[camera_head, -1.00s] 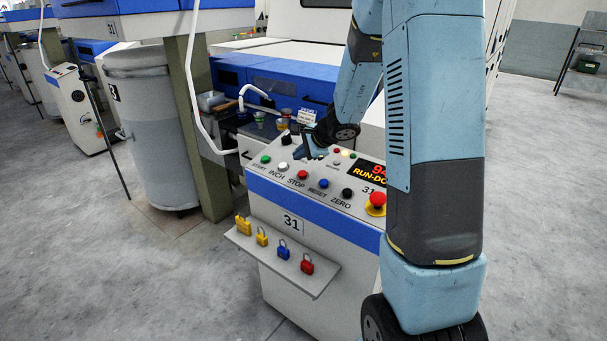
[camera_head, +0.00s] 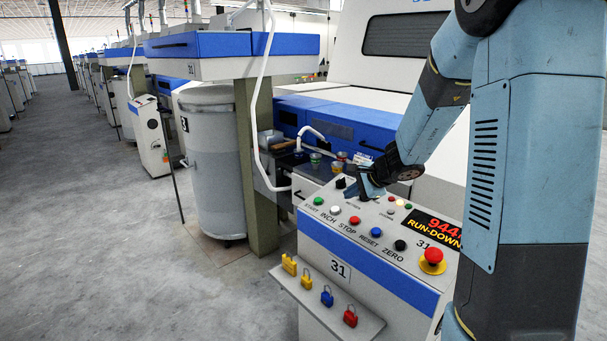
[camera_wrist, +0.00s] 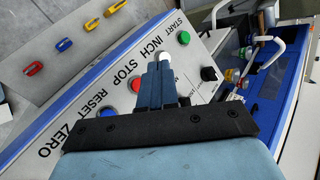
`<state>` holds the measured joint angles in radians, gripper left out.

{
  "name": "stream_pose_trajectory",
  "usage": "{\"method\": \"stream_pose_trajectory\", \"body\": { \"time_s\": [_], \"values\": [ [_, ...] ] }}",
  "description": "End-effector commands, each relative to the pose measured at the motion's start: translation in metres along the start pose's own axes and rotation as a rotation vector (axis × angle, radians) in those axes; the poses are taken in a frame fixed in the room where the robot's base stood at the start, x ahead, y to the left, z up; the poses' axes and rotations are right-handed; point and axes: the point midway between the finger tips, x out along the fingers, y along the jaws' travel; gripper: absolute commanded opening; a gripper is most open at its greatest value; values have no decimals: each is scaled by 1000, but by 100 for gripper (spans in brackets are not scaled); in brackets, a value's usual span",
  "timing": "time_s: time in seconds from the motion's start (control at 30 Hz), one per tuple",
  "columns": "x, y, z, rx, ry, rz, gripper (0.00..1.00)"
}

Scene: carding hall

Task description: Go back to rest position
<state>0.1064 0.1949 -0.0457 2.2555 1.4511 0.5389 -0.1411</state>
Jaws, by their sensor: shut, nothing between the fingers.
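My gripper (camera_head: 367,190) is over the upper part of the control panel (camera_head: 300,213) of machine 31, close to the black selector knob (camera_head: 341,183). In the wrist view its fingers (camera_wrist: 159,64) are together and empty. They point toward the white INCH button (camera_wrist: 165,57), whose lower part they cover, with the red STOP button (camera_wrist: 135,84) to their left. I cannot tell whether the fingertips touch the panel. My arm comes down to the panel from the right side of the head view.
A red mushroom button (camera_head: 433,256) and a lit display (camera_head: 434,229) reading RUN-DOWN are at the panel's right. A grey can (camera_head: 215,165) stands left. Open floor (camera_head: 90,230) lies further left.

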Motion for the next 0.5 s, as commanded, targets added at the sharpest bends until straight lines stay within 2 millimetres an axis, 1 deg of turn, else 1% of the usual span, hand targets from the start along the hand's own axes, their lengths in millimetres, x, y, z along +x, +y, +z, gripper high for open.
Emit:
{"method": "stream_pose_trajectory", "body": {
  "time_s": [0.03,0.23,0.37,0.5],
  "values": [
    [-14,-4,13,-55,-13,-2,0],
    [-64,-2,60,-285,-62,28,0],
    [-97,6,86,-433,-80,57,0],
    [-130,20,109,-587,-87,97,0]
  ]
}}
